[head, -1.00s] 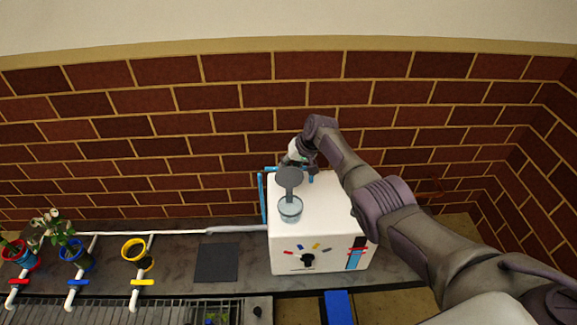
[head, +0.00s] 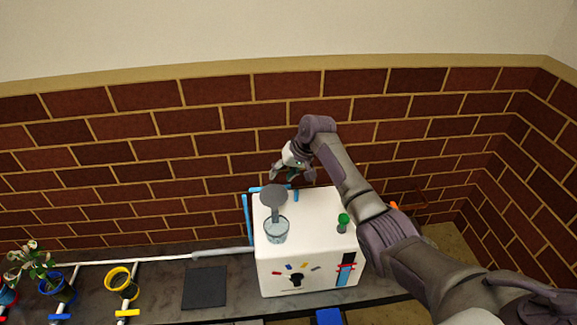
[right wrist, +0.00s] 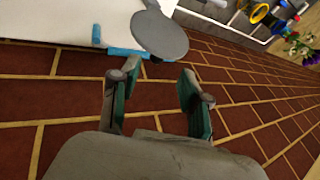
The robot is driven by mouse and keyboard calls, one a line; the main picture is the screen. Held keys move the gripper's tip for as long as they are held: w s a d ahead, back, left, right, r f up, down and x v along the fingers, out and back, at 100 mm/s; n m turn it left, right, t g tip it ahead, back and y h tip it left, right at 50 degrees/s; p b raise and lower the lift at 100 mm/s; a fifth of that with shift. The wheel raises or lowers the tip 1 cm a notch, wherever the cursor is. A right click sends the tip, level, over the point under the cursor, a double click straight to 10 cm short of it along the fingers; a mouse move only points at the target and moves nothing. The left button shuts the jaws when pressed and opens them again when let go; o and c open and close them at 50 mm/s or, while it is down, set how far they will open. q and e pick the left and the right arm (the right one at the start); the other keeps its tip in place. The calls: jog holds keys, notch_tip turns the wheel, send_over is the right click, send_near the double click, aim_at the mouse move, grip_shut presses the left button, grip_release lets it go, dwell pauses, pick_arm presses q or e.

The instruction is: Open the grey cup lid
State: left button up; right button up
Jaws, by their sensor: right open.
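The grey cup lid (head: 273,196) is a round disc standing raised on its hinge strip above the clear cup (head: 276,231), on top of the white box. In the right wrist view the lid (right wrist: 160,35) is beyond the fingertips, and the cup is mostly hidden behind it. My right gripper (head: 284,174) is open and empty, just behind and above the lid, apart from it in the head view. Its two fingers also show spread in the right wrist view (right wrist: 158,75). My left gripper is not in view.
The white box (head: 310,262) has a black knob and coloured marks on its front. Blue pipes (head: 247,220) run along its left and back edges. A green knob (head: 343,219) stands on its right. Pots with plants (head: 52,283) are at far left. A brick wall is behind.

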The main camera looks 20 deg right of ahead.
jog(key=shift+v, duration=2.15)
